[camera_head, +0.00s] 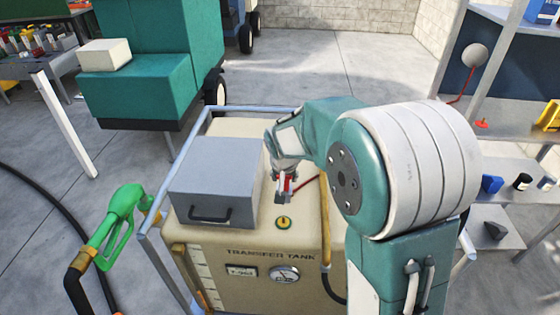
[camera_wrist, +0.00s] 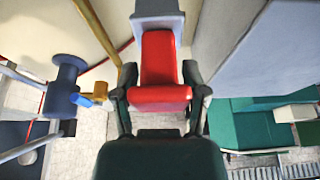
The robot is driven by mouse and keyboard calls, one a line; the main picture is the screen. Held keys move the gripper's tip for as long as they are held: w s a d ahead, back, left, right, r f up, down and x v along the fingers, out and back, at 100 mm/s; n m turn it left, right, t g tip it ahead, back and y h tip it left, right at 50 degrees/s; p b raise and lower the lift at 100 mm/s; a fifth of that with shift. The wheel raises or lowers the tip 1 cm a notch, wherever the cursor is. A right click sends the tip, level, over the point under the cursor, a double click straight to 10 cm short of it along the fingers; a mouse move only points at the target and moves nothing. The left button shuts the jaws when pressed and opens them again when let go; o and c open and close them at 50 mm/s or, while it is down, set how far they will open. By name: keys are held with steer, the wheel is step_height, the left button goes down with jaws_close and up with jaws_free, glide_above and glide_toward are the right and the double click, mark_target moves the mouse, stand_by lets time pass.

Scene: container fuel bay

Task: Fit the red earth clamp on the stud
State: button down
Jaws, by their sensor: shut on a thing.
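My gripper (camera_head: 284,183) is over the top of the beige transfer tank (camera_head: 290,247) and points down. It is shut on the red earth clamp (camera_head: 289,184). In the wrist view the red clamp (camera_wrist: 160,72) sits between the two dark fingers of my gripper (camera_wrist: 160,85), with a grey part beyond it. I cannot tell whether this is the stud. A thin red cable (camera_head: 307,184) runs to the right of the clamp.
A grey lidded box (camera_head: 215,180) stands on the tank, left of my gripper. A blue-grey rail (camera_head: 150,250) surrounds the tank. A green nozzle (camera_head: 120,215) is at the left. The wrist view shows a blue round part (camera_wrist: 65,80) and a yellow lever (camera_wrist: 95,97).

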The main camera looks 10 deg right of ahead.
steer(key=shift+w+r, duration=0.25)
steer(key=shift+f, duration=3.9)
steer(key=shift+s+f, duration=0.2)
steer(key=shift+f, duration=1.45)
steer(key=shift+c, duration=0.2)
jaws_free()
steer(key=shift+r, duration=0.1)
steer(key=v, duration=1.1)
steer(key=shift+s+r, duration=0.25)
steer(key=shift+r, duration=0.05)
steer(key=shift+a, duration=0.15)
